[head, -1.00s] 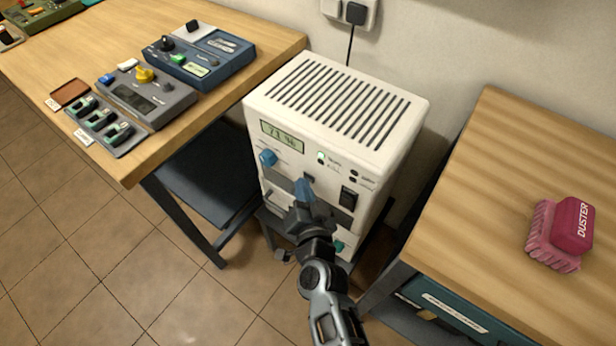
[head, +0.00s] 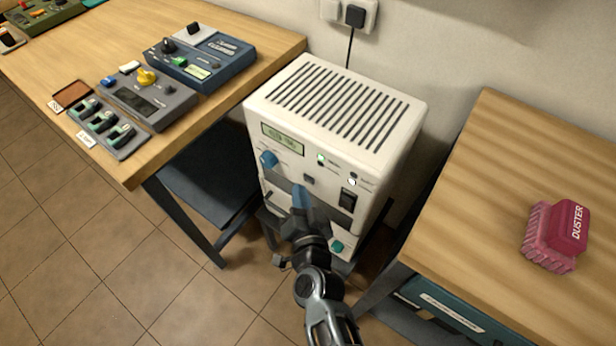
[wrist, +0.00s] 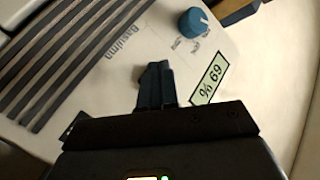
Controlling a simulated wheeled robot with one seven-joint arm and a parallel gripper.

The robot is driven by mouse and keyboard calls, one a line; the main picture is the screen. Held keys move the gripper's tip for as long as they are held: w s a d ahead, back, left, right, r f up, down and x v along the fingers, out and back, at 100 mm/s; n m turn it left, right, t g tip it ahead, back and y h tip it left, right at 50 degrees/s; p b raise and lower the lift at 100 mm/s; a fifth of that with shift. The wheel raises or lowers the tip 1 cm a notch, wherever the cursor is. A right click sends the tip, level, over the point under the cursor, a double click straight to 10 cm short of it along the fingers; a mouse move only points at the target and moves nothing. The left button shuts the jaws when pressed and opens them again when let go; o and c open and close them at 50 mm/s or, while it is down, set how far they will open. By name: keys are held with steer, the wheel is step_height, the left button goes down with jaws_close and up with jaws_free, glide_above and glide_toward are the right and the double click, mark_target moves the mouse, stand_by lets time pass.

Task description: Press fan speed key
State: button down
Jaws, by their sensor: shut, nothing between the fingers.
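The cream unit (head: 345,110) with a slotted top stands between two tables. Its front has a display (head: 282,137), a blue knob (head: 269,158), a black rocker switch (head: 347,199) and a small grey key (head: 309,180). I cannot read a fan speed label on the key. My gripper (head: 301,190) is shut and empty, in front of the panel, its tip just below and left of the key and seemingly apart from it. In the wrist view the shut fingers (wrist: 154,84) show beside the display (wrist: 209,80), which reads 69 %, and the blue knob (wrist: 193,21).
A green lamp (head: 320,158) and a white lamp (head: 352,182) are lit on the panel. The left table (head: 150,165) holds several control boxes. The right table (head: 470,180) holds a pink duster (head: 557,235). A wall socket (head: 352,14) feeds the unit's cord.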

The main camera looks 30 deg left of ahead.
steer(key=s+p, duration=0.3)
steer(key=s, duration=0.2)
steer(key=shift+a, duration=0.2)
stand_by(0.3)
stand_by(0.7)
steer(key=s+d+r+t+h, duration=0.15)
steer(key=s+d, duration=0.25)
steer(key=d, duration=0.6)
steer(key=s+d+r+h, duration=0.1)
steer(key=s+d+h, duration=0.15)
steer(key=d, duration=0.65)
steer(key=s+d+r+t+h, duration=0.1)
steer(key=s+d, duration=0.3)
steer(key=d, duration=0.6)
steer(key=s+d+r+h, duration=0.3)
steer(key=s+d+r, duration=0.3)
steer(key=r, duration=0.4)
steer(key=s+d+r+h, duration=0.2)
steer(key=s+d+r, duration=0.5)
steer(key=s+r, duration=0.2)
steer(key=shift+s+d+r+m+h, duration=0.2)
steer(key=shift+s+r+m+h, duration=0.15)
steer(key=shift+r, duration=0.25)
